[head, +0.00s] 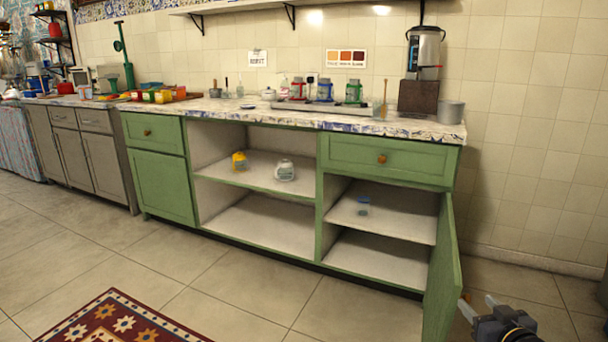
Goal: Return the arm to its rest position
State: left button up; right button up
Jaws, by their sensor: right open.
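My right gripper (479,304) shows at the bottom right of the head view, low in front of the counter. Its two fingers are apart and nothing is seen between them. It is just right of the open green cabinet door (441,285), and I cannot tell if they touch. My left gripper is not in view. A white teapot (286,171) and a yellow pot (239,161) stand on the upper shelf of the open middle compartment. The samovar (424,52) stands at the right end of the counter.
The marble counter (250,112) holds bottles, a metal pot (450,112) and a tray of colored boxes. A patterned rug (115,318) lies at the front left. The tiled floor (240,290) between is clear.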

jog(key=s+a+r+m+g+y+p, duration=0.15)
jog(key=s+a+g, duration=0.35)
jog(key=s+a, duration=0.7)
jog(key=s+a+m+g+y+b, duration=0.1)
jog(key=s+a+g+y, duration=0.3)
jog(key=s+a, duration=0.8)
jog(key=s+d+r+p, duration=0.1)
jog(key=r+p, duration=1.8)
jog(key=s+d+r+g+h+p, duration=0.1)
jog(key=s+d+r+p, duration=0.1)
jog(key=r+p, duration=1.6)
jog(key=shift+s+d+r+p, duration=0.15)
jog(key=shift+d+r+p, duration=0.2)
jog(key=shift+p, duration=0.4)
